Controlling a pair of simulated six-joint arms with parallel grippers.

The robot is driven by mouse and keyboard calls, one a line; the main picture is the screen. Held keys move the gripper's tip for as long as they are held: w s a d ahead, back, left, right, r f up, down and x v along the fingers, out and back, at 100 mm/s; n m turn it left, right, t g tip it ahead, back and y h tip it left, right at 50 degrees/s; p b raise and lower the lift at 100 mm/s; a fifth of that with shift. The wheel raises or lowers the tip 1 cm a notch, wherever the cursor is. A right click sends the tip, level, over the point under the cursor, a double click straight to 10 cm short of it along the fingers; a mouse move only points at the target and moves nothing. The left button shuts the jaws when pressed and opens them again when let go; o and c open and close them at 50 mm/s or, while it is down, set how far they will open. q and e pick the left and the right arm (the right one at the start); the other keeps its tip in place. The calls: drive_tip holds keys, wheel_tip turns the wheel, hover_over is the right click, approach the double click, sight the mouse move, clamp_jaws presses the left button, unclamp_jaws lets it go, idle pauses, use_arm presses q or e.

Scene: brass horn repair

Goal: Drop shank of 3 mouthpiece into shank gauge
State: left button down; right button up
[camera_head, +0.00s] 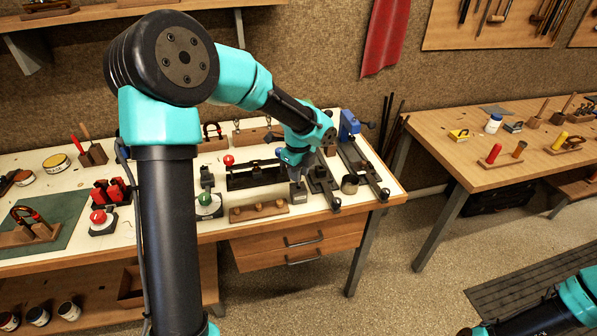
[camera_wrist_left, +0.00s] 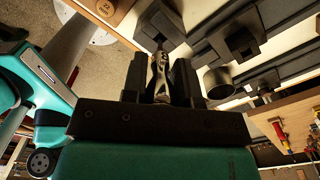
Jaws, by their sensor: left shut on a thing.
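My left gripper (camera_head: 296,172) points down over the right part of the white-topped bench. In the left wrist view its two dark fingers (camera_wrist_left: 160,82) are shut on a shiny silvery piece, which looks like the mouthpiece (camera_wrist_left: 159,70). In that view the far end of the piece meets or overlaps a dark block (camera_wrist_left: 160,22). A small grey block, perhaps the shank gauge (camera_head: 299,195), stands right under the gripper in the head view. I cannot tell whether the shank is inside it or above it. My right gripper is out of view.
A wooden rack (camera_head: 259,211) lies at the bench's front edge, left of the gripper. Dark rail fixtures (camera_head: 322,182) and a dark cup (camera_head: 349,184) stand close on the right. A green-topped device (camera_head: 205,202) stands further left. A second table (camera_head: 500,175) is at the right.

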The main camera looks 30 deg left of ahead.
use_arm(q)
drive_tip(key=shift+f, duration=1.05)
idle(1.9)
drive_tip(key=c, duration=0.8)
unclamp_jaws()
wheel_tip(320, 180, up, 17)
drive_tip(key=shift+r, duration=0.2)
